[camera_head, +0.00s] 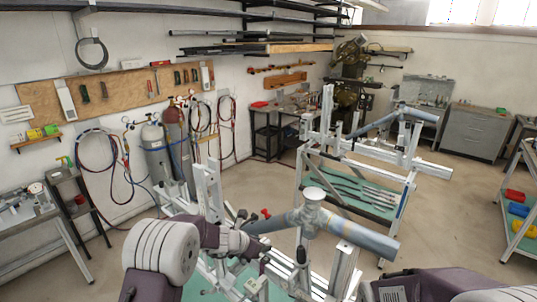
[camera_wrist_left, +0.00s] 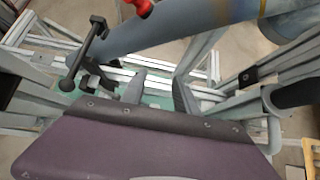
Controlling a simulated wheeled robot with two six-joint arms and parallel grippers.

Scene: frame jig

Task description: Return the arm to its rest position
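My left arm enters the head view from the lower left, with its pale round joint in front. My left gripper (camera_wrist_left: 160,92) shows in the wrist view as two grey fingers, apart with nothing seen between them. It is above the frame jig's metal rails, close beside a blue-grey tube (camera_head: 357,235) that also crosses the top of the wrist view (camera_wrist_left: 180,32). In the head view the gripper's tips are hard to make out against the jig (camera_head: 345,268). Part of my right arm shows at the lower right of the head view; its gripper is out of frame.
A black clamp (camera_wrist_left: 88,52) and a red knob (camera_wrist_left: 142,7) are near the left gripper. A second frame jig (camera_head: 432,167) stands behind. Gas cylinders (camera_head: 155,150) and a side table (camera_head: 30,215) are at left. Open floor (camera_head: 455,220) lies at right.

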